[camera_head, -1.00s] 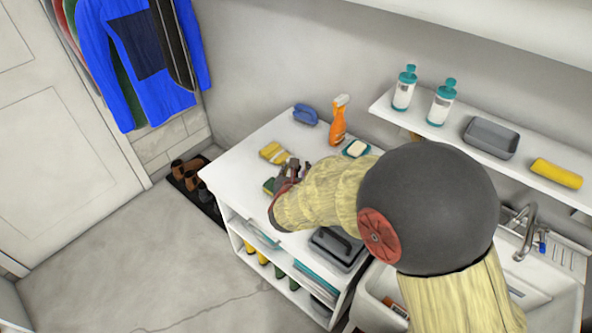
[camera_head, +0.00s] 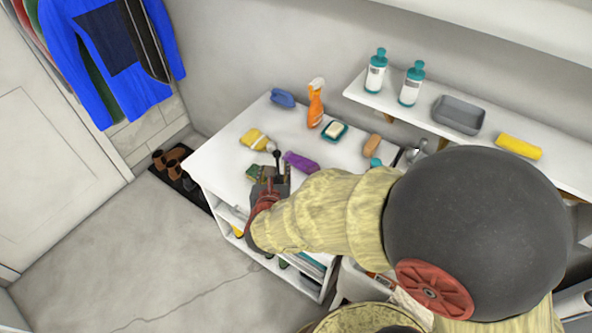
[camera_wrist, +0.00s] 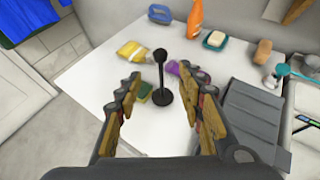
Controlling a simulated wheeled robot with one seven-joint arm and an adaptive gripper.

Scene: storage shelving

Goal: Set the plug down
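The plug (camera_wrist: 162,97), black with a thin stem, round knob and round base, stands upright on the white counter (camera_wrist: 85,90) in the wrist view. In the head view its dark knob (camera_head: 277,154) shows just beyond my gripper (camera_head: 270,180), which hides its lower part. In the wrist view my gripper (camera_wrist: 160,82) is open, with its fingers spread wide on either side of the plug. Clear gaps show between the plug and both fingers.
A yellow sponge pack (camera_head: 255,139), a green sponge (camera_head: 254,172) and a purple item (camera_head: 301,162) lie near the plug. An orange spray bottle (camera_head: 315,105), soap dish (camera_head: 334,131) and brown brush (camera_head: 371,146) stand farther back. A grey caddy (camera_wrist: 252,122) is at right.

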